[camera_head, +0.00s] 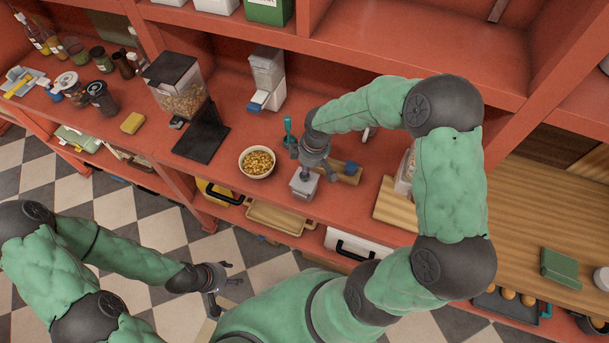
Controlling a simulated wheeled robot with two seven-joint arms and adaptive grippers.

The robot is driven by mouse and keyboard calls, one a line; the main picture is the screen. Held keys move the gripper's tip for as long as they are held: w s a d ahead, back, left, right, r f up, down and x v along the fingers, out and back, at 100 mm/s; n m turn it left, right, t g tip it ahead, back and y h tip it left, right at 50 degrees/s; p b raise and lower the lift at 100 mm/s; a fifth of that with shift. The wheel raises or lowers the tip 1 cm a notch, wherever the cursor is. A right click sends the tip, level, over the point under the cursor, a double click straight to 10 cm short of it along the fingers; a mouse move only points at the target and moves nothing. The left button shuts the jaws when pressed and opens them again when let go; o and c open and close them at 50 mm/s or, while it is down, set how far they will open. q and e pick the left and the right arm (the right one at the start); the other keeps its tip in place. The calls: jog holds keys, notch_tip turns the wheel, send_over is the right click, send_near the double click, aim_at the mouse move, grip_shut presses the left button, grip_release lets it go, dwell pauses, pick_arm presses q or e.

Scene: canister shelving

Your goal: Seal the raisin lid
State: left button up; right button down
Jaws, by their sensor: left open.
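A small square pale canister (303,190) with a grey top stands near the front edge of the red counter. I cannot read any label on it, so I cannot tell if it is the raisin one. My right gripper (306,172) points down directly over its top, touching it or very close. Its fingertips are too small to tell whether they are open or shut, and they partly hide the lid. My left gripper (222,282) is open and empty, low in front of the counter, over the checkered floor.
A bowl of golden pieces (257,162) stands left of the canister. A wooden board with a blue item (351,168) lies close on its right. A teal utensil (288,125), a white dispenser (267,78) and a cereal dispenser (178,95) stand behind. Shelves rise at the back.

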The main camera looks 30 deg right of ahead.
aim_at(307, 176)
jog(key=shift+f+b, duration=1.4)
jog(key=shift+f, duration=0.35)
dwell(2.2)
notch_tip(307, 176, up, 9)
jog(key=p, duration=0.6)
dwell(0.7)
dwell(0.4)
jog(key=s+a+f+m+g+y, duration=0.1)
jog(key=s+a+f+m, duration=0.6)
jog(key=f, duration=0.3)
jog(key=s+a+f+m+y, duration=0.2)
jog(key=s+a+f+m, duration=0.2)
jog(key=s+a+f, duration=0.45)
notch_tip(307, 176, down, 23)
jog(key=w+b, duration=0.1)
jog(key=b, duration=2.1)
jog(key=shift+a+n, duration=0.15)
jog(key=shift+n, duration=0.15)
